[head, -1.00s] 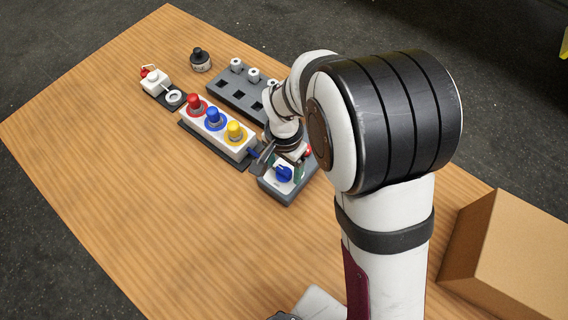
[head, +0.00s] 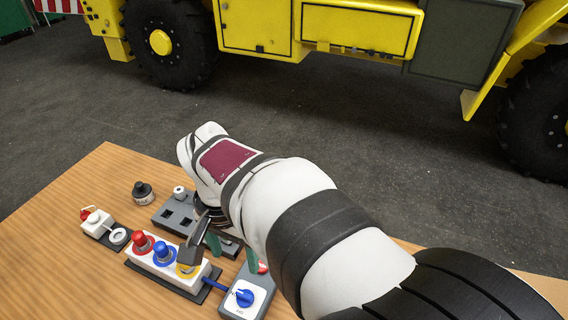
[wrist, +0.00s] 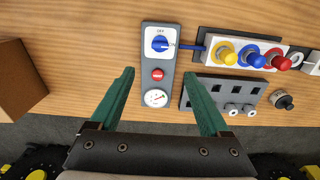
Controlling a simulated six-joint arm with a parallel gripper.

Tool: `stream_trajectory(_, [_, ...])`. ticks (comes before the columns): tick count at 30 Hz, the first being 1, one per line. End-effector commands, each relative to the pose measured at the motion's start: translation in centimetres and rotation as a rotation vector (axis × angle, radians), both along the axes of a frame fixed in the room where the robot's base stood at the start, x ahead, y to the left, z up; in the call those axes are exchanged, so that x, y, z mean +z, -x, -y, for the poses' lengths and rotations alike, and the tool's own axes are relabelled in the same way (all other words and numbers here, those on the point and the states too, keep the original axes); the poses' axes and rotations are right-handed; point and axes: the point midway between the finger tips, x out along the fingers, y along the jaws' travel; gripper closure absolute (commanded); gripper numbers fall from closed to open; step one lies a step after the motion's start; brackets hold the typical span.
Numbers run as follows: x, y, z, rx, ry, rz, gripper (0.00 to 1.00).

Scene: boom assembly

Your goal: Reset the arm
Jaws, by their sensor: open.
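My gripper (wrist: 163,72) is open and empty in the wrist view, its two green fingers apart above the table. The grey control box (wrist: 152,115) shows partly between and beyond the fingers, with a blue knob (wrist: 160,44), a red button (wrist: 157,75) and a round gauge (wrist: 156,98). In the head view my arm reaches over the right of the table, and my gripper's green fingers (head: 232,249) show behind the control box (head: 249,290). The gauge is hidden there. I see no contact between the fingers and the box.
A white block with red, blue and yellow buttons (head: 162,262) stands left of the box. A cardboard box (wrist: 18,78) sits apart. A yellow vehicle (head: 262,28) stands beyond.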

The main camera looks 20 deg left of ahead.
Motion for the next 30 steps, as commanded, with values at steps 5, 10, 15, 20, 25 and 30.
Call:
stream_trajectory(5, [0.2,0.0,0.0,0.0,0.0,0.001,0.2])
stream_trajectory(10, [0.5,-0.4,1.3,-0.019,-0.003,-0.003,0.2])
stream_trajectory(15, [2.8,-0.7,14.2,-0.194,-0.043,-0.037,0.2])
stream_trajectory(20, [2.0,5.5,24.6,-0.383,-0.111,-0.058,0.2])
stream_trajectory(25, [0.3,9.5,27.0,-0.465,-0.15,-0.057,0.2])
stream_trajectory(30, [0.2,9.7,27.1,-0.466,-0.151,-0.059,0.2])
